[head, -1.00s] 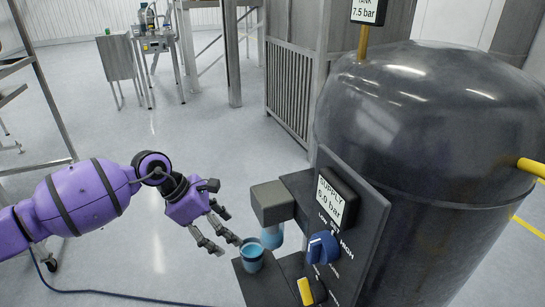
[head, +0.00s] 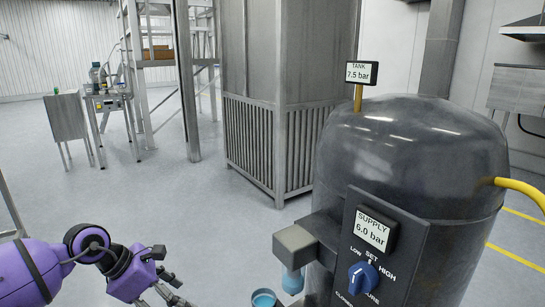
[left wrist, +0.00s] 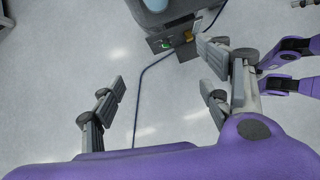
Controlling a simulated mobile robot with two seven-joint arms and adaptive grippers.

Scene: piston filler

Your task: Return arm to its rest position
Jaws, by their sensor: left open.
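My left gripper (head: 168,300) is at the bottom left of the head view, at the end of the purple arm. It is open and empty, with fingertips partly cut off by the frame's lower edge. The panel carries a blue knob (head: 363,279) and a supply display (head: 376,230) reading 6.0 bar. My right gripper is not clearly seen.
A blue cup (head: 264,299) stands below the grey nozzle block (head: 296,243). The tank display (head: 361,73) reads 7.5 bar. A grey ribbed cabinet (head: 270,145) stands behind. A dark hose (left wrist: 138,95) runs along the floor. Open floor (head: 170,200) lies left of the tank.

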